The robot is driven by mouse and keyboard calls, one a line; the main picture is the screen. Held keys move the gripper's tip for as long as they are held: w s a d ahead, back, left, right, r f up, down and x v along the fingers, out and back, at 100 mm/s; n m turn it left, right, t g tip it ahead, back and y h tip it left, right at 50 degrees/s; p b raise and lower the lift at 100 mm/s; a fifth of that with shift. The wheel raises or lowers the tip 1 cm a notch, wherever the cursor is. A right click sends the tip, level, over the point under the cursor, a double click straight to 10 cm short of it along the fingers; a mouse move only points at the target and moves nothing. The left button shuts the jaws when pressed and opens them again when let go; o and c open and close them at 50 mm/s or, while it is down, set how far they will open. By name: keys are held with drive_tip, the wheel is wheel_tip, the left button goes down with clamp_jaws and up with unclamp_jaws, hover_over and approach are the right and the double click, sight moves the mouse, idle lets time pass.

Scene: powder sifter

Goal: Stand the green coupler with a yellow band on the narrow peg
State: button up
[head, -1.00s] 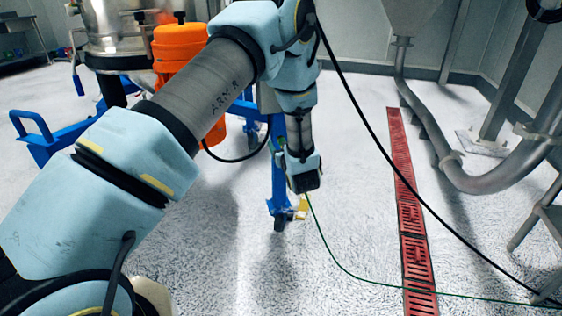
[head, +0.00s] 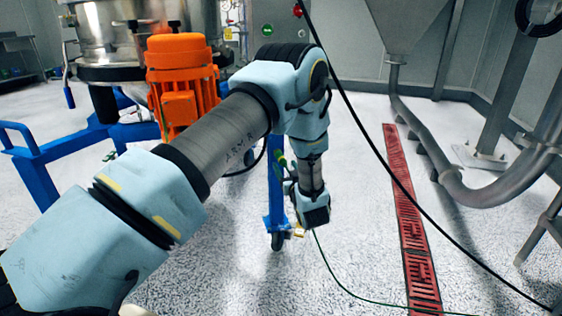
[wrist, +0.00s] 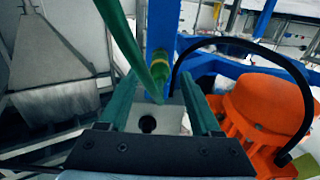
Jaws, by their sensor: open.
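My gripper (wrist: 158,79) is open in the wrist view, with a dark green finger on each side. A short green piece with a yellowish band, which looks like the coupler (wrist: 160,66), shows between and just beyond the fingertips, in front of a blue post. I cannot tell whether it touches a finger. A long green hose (wrist: 136,42) crosses in front of the left finger. In the head view my gripper (head: 312,212) hangs just right of the blue post (head: 277,190), and its fingers cannot be made out. I cannot make out the narrow peg.
An orange motor (head: 182,85) stands left of my arm, and it fills the right of the wrist view (wrist: 262,105). A blue frame (head: 75,150) carries the steel sifter (head: 125,35). A thin green line (head: 345,285) lies on the floor.

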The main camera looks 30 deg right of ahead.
sight(281, 159)
drive_tip(key=shift+w+d+b, duration=0.2)
drive_tip(key=shift+w+b, duration=0.05)
drive_tip(key=shift+w, duration=0.7)
drive_tip(key=shift+w+d+b, duration=0.15)
drive_tip(key=shift+w+b, duration=0.1)
drive_tip(key=shift+w, duration=0.75)
drive_tip(key=shift+w+d+b, duration=0.2)
drive_tip(key=shift+w+b, duration=0.05)
drive_tip(key=shift+w, duration=0.7)
clamp_jaws()
drive_tip(key=shift+s+a+p, duration=0.2)
drive_tip(key=shift+s+p, duration=0.05)
drive_tip(key=shift+s, duration=0.75)
drive_tip(key=shift+s+a+p, duration=0.15)
drive_tip(key=shift+s+p, duration=0.05)
drive_tip(key=shift+s, duration=0.75)
drive_tip(key=shift+s+a+p, duration=0.2)
drive_tip(key=shift+s+p, duration=0.05)
drive_tip(key=shift+s, duration=0.75)
